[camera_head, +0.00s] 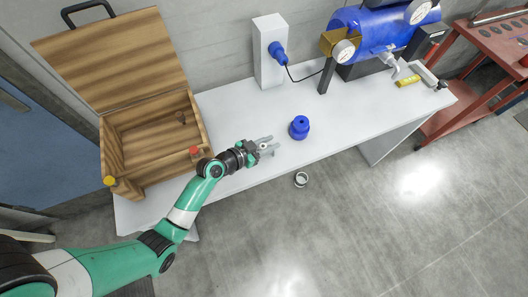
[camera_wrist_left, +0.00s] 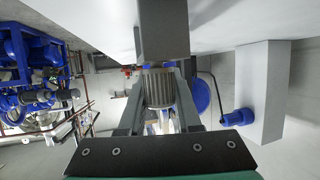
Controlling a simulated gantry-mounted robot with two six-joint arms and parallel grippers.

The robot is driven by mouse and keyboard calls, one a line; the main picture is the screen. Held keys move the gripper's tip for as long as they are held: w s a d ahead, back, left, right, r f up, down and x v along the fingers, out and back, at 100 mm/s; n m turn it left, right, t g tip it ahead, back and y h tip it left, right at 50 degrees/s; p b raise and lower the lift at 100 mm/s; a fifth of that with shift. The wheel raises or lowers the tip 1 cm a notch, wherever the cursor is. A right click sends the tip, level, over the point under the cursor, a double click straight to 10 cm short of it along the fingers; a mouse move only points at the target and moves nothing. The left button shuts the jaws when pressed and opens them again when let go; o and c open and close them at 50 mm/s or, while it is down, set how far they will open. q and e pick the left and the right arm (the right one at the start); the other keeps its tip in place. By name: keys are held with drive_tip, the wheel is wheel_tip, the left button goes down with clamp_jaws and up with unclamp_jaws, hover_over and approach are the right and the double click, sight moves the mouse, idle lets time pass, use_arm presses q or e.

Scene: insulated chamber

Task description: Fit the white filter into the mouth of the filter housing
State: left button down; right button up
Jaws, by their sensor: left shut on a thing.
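The blue filter housing (camera_head: 299,128) stands upright on the white bench, near its front edge. My left gripper (camera_head: 268,145) is just left of it in the head view, low over the bench, its fingers pointing toward it with a small gap between. In the left wrist view the gripper (camera_wrist_left: 160,98) is shut on a ribbed, greyish cylinder (camera_wrist_left: 160,88), which looks like the white filter. The housing's mouth is too small to judge. My right gripper is not in view.
An open wooden box (camera_head: 150,125) stands on the left of the bench (camera_head: 235,105). A white post with a blue fitting (camera_head: 277,53) and a blue tank with gauges (camera_head: 370,28) stand at the back. A small grey ring (camera_head: 301,179) lies on the floor. The bench right of the housing is mostly clear.

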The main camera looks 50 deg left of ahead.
use_arm(q)
drive_tip(key=shift+r+p, duration=2.6)
drive_tip(key=shift+r, duration=0.45)
